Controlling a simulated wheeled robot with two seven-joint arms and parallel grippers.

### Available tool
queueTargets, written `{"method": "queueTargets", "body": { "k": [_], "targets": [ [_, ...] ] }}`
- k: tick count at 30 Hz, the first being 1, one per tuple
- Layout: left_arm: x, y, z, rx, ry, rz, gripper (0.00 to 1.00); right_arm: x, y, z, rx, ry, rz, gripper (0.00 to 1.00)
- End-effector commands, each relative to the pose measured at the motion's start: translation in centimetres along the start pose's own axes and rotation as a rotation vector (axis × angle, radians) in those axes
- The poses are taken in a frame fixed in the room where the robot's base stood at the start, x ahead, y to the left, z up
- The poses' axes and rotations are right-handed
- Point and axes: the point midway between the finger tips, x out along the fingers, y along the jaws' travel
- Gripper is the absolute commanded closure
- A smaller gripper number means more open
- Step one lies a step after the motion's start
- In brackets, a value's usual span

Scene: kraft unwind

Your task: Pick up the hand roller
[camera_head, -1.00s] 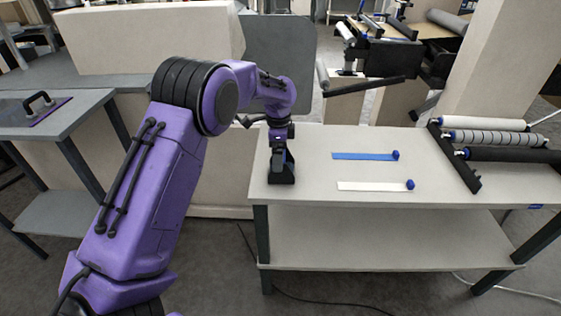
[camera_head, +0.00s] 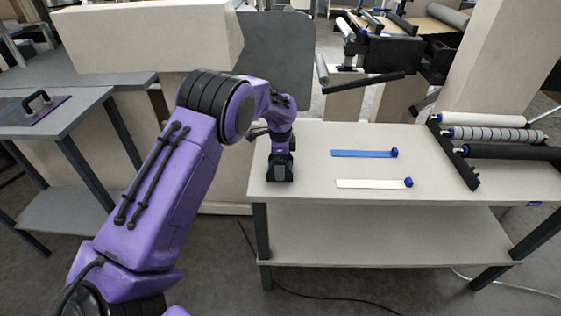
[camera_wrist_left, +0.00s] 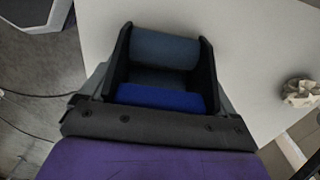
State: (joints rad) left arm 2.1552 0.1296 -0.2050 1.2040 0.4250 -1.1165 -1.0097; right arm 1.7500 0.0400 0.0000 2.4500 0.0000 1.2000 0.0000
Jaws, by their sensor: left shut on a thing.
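The hand roller (camera_wrist_left: 165,50) shows in the left wrist view as a dark blue-grey cylinder between two black side plates, with a bright blue part at its near end. In the head view its black body (camera_head: 280,172) is at the left end of the pale table. My left gripper (camera_head: 281,149) is directly above it there, and in the left wrist view my gripper (camera_wrist_left: 160,88) is shut on it. The gripper hides part of the roller, and I cannot tell whether the roller touches the tabletop. My right gripper is not in view.
A blue strip (camera_head: 362,154) and a white strip (camera_head: 370,184), each with a blue knob, lie right of the roller on the table (camera_head: 330,133). Several rolls (camera_head: 490,135) on a black rack occupy the right end. Crumpled brown paper (camera_wrist_left: 299,92) shows in the wrist view.

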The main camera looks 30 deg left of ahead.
Motion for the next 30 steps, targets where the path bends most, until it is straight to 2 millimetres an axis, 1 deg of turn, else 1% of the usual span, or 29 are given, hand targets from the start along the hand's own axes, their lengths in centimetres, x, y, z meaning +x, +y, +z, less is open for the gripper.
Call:
{"method": "queueTargets", "body": {
  "k": [2, 5, 7, 12, 14, 15, 18, 21, 25, 30],
  "targets": [
    [-0.5, -0.1, -0.1, 0.000, 0.002, -0.003, 0.47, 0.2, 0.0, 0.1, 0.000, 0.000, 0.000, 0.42],
    [-1.6, -0.1, -0.1, 0.001, 0.004, -0.005, 0.47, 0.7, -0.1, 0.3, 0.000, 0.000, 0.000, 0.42],
    [-3.2, -0.2, -0.1, 0.001, 0.005, -0.006, 0.47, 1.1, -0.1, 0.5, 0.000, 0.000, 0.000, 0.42],
    [-7.9, 3.8, -1.2, 0.004, 0.004, -0.006, 0.47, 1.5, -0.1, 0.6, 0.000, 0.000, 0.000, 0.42],
    [-9.5, 5.2, -1.5, 0.004, 0.003, -0.007, 0.47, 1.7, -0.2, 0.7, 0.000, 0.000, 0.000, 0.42],
    [-9.8, 6.5, -1.9, 0.004, 0.002, -0.004, 0.47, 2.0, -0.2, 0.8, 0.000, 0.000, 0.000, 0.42],
    [-11.0, 9.2, -2.6, 0.003, 0.002, -0.004, 0.47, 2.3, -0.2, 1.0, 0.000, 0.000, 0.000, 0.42],
    [-11.9, 11.2, -3.2, 0.003, 0.001, -0.004, 0.47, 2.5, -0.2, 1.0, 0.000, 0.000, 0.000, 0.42],
    [-12.7, 12.8, -3.6, 0.001, 0.002, -0.002, 0.47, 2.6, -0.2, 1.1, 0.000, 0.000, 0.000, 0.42],
    [-13.0, 13.5, -3.8, 0.000, 0.001, -0.002, 0.47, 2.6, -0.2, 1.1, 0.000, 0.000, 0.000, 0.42]
  ]
}}
